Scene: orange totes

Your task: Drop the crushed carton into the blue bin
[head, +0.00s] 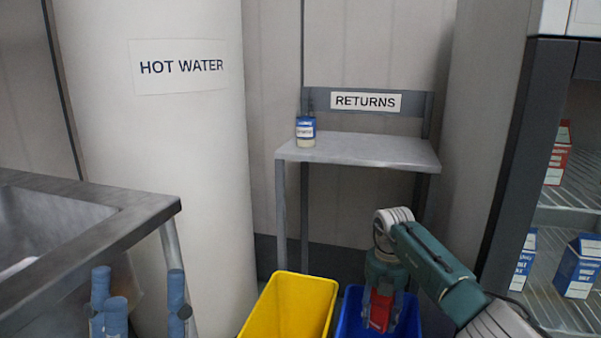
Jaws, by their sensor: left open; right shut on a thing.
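The blue bin (350,309) stands at the bottom of the head view, to the right of the yellow bin. My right gripper (381,291) points down over the blue bin's opening. It is shut on a red carton (379,312), which looks like the crushed carton. The carton appears within the bin's outline; I cannot tell whether it is above the rim or below it. The gripper hides part of the carton, and the frame's edge cuts off the lower bin.
A yellow bin (270,312) stands beside the blue one. Behind is a grey returns table (370,150) with a blue-labelled jar (306,132). A sink (130,212) is at left. A shelf rack (530,130) at right holds blue cartons (580,265) and a red one (557,160).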

